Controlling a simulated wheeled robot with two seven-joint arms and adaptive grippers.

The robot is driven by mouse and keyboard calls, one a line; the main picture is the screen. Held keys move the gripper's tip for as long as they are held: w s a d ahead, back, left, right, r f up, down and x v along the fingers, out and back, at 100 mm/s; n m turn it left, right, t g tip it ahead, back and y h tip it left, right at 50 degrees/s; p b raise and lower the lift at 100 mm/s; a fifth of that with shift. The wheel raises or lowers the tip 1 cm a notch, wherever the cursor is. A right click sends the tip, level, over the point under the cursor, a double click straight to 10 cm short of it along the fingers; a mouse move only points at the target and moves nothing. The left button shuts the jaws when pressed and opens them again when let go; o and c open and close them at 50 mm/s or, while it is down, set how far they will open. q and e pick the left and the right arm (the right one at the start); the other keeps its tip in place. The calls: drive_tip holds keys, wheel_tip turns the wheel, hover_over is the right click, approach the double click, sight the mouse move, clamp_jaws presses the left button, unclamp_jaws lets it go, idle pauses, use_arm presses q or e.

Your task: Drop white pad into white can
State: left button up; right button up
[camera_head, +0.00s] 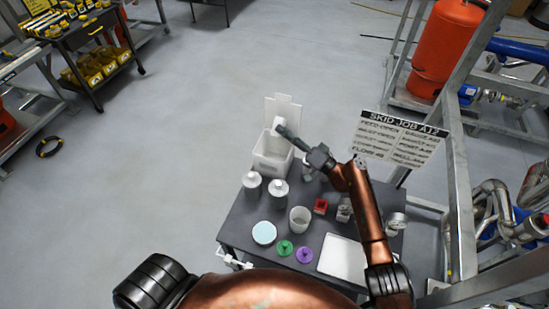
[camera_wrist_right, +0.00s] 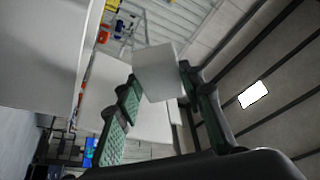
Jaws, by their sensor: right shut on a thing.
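The white pad (camera_head: 278,122) is a small white block at the tip of my right gripper (camera_head: 284,131), above the opening of the white can. In the right wrist view, the pad (camera_wrist_right: 160,72) sits between the green-padded fingers of the right gripper (camera_wrist_right: 165,92), which is shut on it. The white can (camera_head: 270,162) is a square open-topped bin at the table's far edge, with its lid (camera_head: 285,106) raised behind it. The pad looks higher than the rim and apart from it; the exact height is hard to tell. My left gripper is not in view.
The dark table (camera_head: 237,223) holds two lidded white jars (camera_head: 252,186) (camera_head: 279,192), a white cup (camera_head: 300,219), a pale blue disc (camera_head: 264,233), green (camera_head: 285,248) and purple (camera_head: 304,254) pieces, a red box (camera_head: 320,206) and a white tray (camera_head: 343,258). A sign (camera_head: 398,138) stands right.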

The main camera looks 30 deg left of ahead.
wheel_tip(320, 180, down, 3)
drive_tip(key=shift+r+b, duration=0.2)
drive_tip(key=shift+b, duration=0.25)
drive_tip(key=o, duration=1.4)
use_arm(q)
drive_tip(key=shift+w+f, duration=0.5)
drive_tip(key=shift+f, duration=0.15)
